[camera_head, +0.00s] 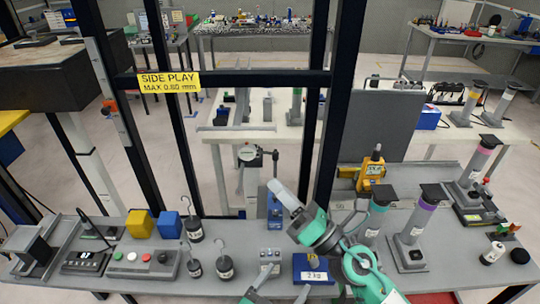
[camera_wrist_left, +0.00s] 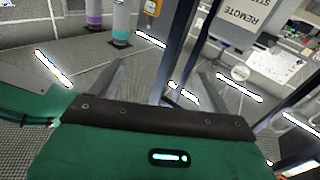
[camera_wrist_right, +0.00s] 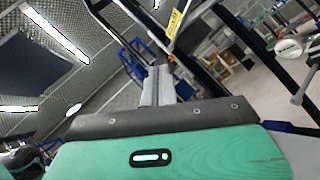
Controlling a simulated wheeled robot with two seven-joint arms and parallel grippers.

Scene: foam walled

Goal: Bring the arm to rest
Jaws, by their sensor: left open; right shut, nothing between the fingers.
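My right gripper (camera_head: 284,194) is raised over the middle of the bench in the head view, its fingers together and pointing up and to the left, with nothing between them. In the right wrist view the shut fingers (camera_wrist_right: 158,86) stand against the background.
The grey bench (camera_head: 130,284) holds hooked weights (camera_head: 224,267), a yellow block (camera_head: 139,224), a control box (camera_head: 143,261) and purple-topped column (camera_head: 414,232). A dark frame with a yellow SIDE PLAY sign (camera_head: 168,81) stands behind the bench, close to my right gripper.

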